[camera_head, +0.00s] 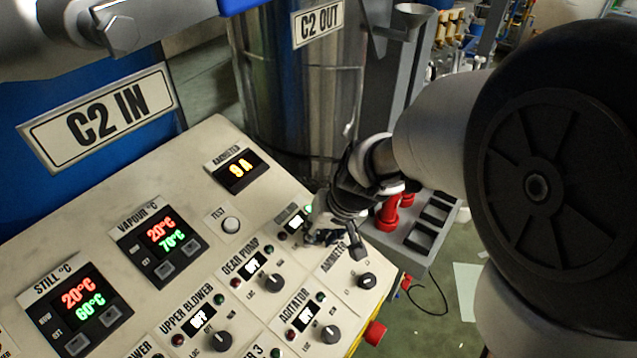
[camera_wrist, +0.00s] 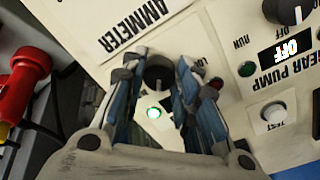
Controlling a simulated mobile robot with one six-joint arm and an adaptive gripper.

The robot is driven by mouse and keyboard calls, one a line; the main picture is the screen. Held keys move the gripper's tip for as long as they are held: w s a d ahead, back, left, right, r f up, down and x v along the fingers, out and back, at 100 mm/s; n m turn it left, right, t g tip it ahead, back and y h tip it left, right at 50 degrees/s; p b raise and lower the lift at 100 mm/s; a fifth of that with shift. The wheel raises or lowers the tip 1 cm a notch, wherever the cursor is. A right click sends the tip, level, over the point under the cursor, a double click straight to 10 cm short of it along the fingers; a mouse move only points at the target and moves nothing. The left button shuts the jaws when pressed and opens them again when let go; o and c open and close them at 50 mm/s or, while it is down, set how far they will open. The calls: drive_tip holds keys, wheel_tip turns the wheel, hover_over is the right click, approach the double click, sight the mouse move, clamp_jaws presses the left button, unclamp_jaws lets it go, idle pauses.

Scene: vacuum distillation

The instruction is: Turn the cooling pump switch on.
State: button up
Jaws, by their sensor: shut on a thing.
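A dark round rotary knob (camera_wrist: 158,72), at the place of the cooling pump switch, sits between my two fingertips in the wrist view. Its label is hidden, and my gripper covers it in the head view. My gripper (camera_wrist: 157,80) points down at the panel with its blue-padded fingers shut on the knob. It also shows in the head view (camera_head: 325,236), low over the panel's right part. A green lamp (camera_wrist: 153,113) beside the knob is lit. A red lamp (camera_wrist: 197,78) beside it looks dark. The knob's display is mostly hidden, so I cannot read it.
The gear pump display (camera_wrist: 286,48) reads OFF, with its knob (camera_head: 275,283) nearby. The agitator knob (camera_head: 330,334) and ammeter knob (camera_head: 367,281) are close by on the panel. A red button (camera_head: 375,333) sits on its edge. A grey stand with red parts (camera_head: 390,213) lies beyond.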

drive_tip(key=m+p, duration=0.1)
drive_tip(key=m, duration=0.4)
drive_tip(key=shift+p, duration=0.4)
idle(0.3)
drive_tip(key=o, duration=1.1)
drive_tip(key=shift+r, duration=0.1)
drive_tip(key=v, duration=1.2)
drive_tip(key=shift+w, duration=0.1)
